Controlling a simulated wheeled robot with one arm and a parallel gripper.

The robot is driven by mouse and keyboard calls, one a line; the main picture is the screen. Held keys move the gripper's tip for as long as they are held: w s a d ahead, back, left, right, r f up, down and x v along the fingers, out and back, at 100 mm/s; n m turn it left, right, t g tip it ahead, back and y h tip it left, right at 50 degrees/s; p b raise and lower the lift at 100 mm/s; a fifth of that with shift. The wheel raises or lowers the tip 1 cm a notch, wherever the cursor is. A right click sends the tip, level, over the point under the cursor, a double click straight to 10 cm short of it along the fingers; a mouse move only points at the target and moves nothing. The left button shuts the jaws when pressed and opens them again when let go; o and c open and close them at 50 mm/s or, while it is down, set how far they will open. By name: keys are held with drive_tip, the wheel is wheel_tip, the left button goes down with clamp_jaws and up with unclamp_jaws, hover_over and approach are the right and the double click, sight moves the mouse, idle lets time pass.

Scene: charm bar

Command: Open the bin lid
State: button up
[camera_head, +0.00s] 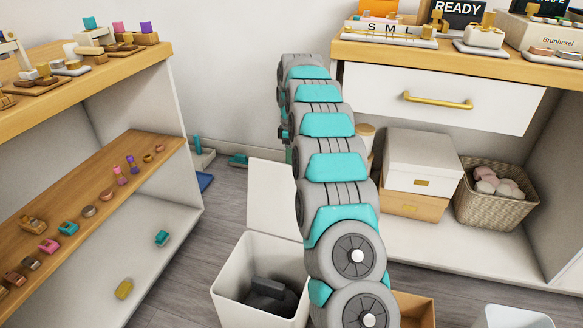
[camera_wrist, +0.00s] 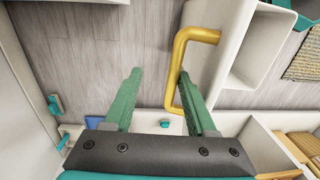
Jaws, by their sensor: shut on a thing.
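The white bin (camera_head: 232,285) stands on the floor at the lower middle of the head view, its mouth uncovered and something dark inside. Its white lid (camera_head: 272,195) stands up at the back edge; my arm hides part of it. In the wrist view the lid (camera_wrist: 217,50) shows edge-on at the upper right, with a gold handle (camera_wrist: 181,62). My gripper (camera_wrist: 160,72) is at this handle, the right finger inside its loop and the bar between the fingers. A gap shows beside the left finger. My gripper is hidden in the head view.
A shelf unit (camera_head: 95,186) with small trinkets stands on the left. On the right is a counter with a drawer (camera_head: 440,97), and below it boxes (camera_head: 420,160) and a woven basket (camera_head: 497,205). Bare floor (camera_head: 222,215) lies between shelf and bin.

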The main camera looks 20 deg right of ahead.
wheel_tip(320, 180, up, 6)
drive_tip(key=shift+w, duration=0.15)
drive_tip(key=shift+d, duration=0.1)
idle(0.4)
